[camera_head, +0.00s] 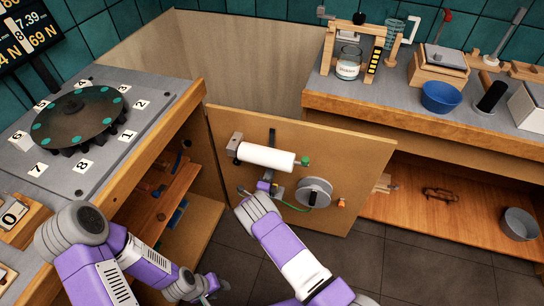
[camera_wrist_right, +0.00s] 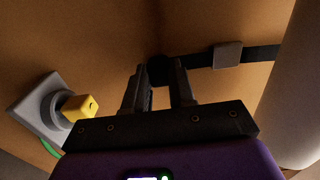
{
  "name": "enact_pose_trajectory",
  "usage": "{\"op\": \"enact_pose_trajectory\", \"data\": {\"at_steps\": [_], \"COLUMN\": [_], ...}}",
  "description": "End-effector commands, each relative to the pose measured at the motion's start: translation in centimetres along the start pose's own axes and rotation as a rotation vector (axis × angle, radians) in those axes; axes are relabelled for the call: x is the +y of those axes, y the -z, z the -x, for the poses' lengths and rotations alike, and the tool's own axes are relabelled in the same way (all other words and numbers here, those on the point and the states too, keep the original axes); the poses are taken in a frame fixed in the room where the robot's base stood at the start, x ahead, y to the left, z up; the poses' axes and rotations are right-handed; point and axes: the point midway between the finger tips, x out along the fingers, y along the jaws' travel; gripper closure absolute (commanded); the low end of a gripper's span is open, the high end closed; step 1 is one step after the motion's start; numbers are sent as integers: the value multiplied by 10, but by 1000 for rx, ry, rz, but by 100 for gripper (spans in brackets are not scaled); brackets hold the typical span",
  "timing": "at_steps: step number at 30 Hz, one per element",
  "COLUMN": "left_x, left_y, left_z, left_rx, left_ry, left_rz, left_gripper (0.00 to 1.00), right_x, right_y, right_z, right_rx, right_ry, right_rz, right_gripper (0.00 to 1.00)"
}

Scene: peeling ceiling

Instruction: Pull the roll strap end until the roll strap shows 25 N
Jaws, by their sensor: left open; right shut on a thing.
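A white roll (camera_head: 265,157) is mounted on the open wooden door panel (camera_head: 350,160). A black roll strap (camera_head: 272,138) runs over the roll. In the right wrist view the strap (camera_wrist_right: 262,54) passes through a dark buckle (camera_wrist_right: 228,55) to a round black end (camera_wrist_right: 160,70). My right gripper (camera_head: 266,186) is just below the roll, its fingers (camera_wrist_right: 160,88) closed around the strap end. My left gripper (camera_head: 212,286) is low at the bottom, open, away from the strap. The readout screen (camera_head: 25,40) is cut off; N values show, but which belongs to the strap is unclear.
A grey disc (camera_head: 314,192) and green cord sit right of my right gripper. A numbered dial table (camera_head: 82,115) stands left, a bench with a jar (camera_head: 348,66) and blue bowl (camera_head: 441,97) right.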

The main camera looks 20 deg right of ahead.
Motion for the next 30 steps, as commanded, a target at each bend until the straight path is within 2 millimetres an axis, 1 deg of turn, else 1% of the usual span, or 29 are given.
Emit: {"op": "enact_pose_trajectory", "data": {"at_steps": [1, 19, 25, 26, 30], "left_x": [0, 0, 0, 0, 0], "left_y": [0, 0, 0, 0, 0], "left_z": [0, 0, 0, 0, 0], "left_rx": [0, 0, 0, 0, 0], "left_ry": [0, 0, 0, 0, 0], "left_rz": [0, 0, 0, 0, 0], "left_gripper": [57, 57, 57, 57, 57], "right_x": [4, 29, 28, 28, 28], "right_y": [0, 0, -1, -1, 0], "right_z": [0, 1, 1, 1, 1], "right_rx": [-1, -2, -3, -3, -2], "right_ry": [-3, -5, -6, -6, -4], "right_rz": [1, 1, 1, 1, 1], "right_gripper": [100, 100, 100, 71, 49]}}
